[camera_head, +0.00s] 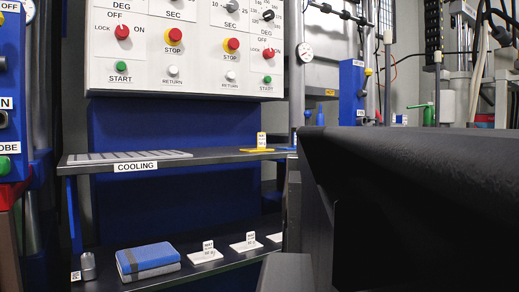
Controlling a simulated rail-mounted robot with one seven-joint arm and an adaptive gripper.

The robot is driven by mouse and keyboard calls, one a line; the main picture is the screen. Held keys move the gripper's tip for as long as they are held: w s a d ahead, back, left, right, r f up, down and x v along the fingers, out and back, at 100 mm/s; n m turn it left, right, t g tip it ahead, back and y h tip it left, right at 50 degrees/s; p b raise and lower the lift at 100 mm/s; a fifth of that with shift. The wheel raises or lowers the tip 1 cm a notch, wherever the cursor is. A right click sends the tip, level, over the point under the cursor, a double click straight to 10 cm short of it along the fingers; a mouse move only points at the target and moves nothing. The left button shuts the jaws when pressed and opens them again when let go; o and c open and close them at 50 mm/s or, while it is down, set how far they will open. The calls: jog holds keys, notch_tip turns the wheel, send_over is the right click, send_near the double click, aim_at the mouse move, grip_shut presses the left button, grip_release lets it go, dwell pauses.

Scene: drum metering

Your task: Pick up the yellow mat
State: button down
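The yellow mat (257,150) is a small, thin, flat yellow piece on the dark shelf marked COOLING, near the shelf's right part. A small white and yellow tag (261,139) stands upright on or just behind it. A large dark body, seemingly part of my own arm, fills the lower right of the view, close to the camera. It hides what lies right of the shelf. I cannot make out my gripper's fingertips, and nothing is seen touching the mat.
A grey slatted rack (125,157) lies on the shelf (200,159) at the left. On the lower shelf are a folded blue cloth (146,256) and several white tagged mats, including one (205,256). A control panel (185,65) hangs above. The shelf between rack and mat is clear.

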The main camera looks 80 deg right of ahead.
jog(key=c, duration=2.3)
grip_release()
jog(key=o, duration=0.3)
